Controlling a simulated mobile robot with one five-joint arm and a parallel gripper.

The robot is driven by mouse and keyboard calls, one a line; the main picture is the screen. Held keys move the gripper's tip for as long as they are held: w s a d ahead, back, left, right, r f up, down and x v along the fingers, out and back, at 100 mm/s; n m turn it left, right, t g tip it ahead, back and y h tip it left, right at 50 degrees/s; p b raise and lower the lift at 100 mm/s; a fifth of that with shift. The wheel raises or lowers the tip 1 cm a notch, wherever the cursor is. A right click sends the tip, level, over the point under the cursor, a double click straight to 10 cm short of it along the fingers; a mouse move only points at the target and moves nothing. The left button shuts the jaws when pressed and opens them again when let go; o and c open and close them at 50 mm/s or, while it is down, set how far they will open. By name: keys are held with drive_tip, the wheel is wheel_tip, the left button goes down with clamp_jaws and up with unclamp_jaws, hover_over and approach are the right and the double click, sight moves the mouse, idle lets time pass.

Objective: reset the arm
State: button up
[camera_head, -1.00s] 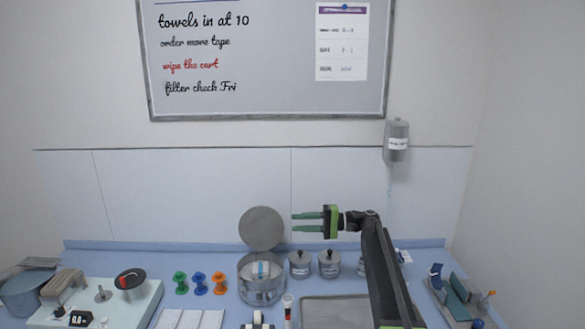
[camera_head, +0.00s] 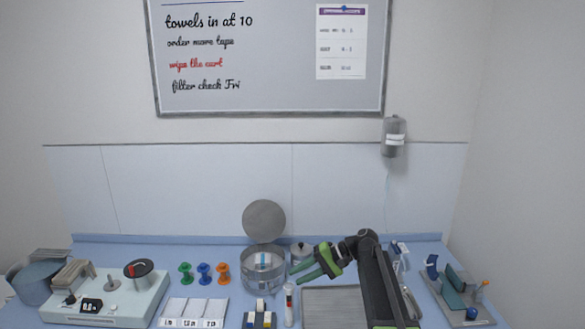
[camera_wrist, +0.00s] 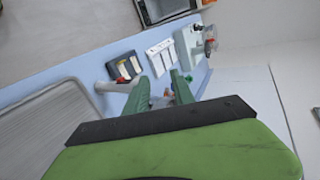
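My gripper (camera_head: 295,273) is at the end of my dark arm, over the counter right of centre, with its green fingers pointing left and downward. In the wrist view the two fingers of my gripper (camera_wrist: 161,78) stand apart, with no object visibly held between them. In the head view the gripper overlaps the area between the round metal canister and the grey tray. It hides part of the lidded jars behind it.
A round metal canister (camera_head: 262,283) with its lid raised stands left of the gripper. A grey tray (camera_head: 335,297) lies below it. A lidded jar (camera_head: 301,251) is behind. Coloured spools (camera_head: 204,273) and a pale device (camera_head: 130,303) are left; a rack (camera_head: 458,300) is right.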

drive_tip(key=s+d+f+h, duration=0.6)
drive_tip(key=s+d, duration=0.1)
drive_tip(key=s, duration=0.4)
drive_tip(key=s+d+f+h, duration=0.5)
drive_tip(key=s+d, duration=0.2)
drive_tip(key=s, duration=0.3)
wheel_tip(320, 180, down, 10)
drive_tip(key=b, duration=1)
drive_tip(key=shift+d+n+h, duration=0.2)
drive_tip(key=shift+n+h, duration=0.1)
drive_tip(key=shift+n, duration=0.1)
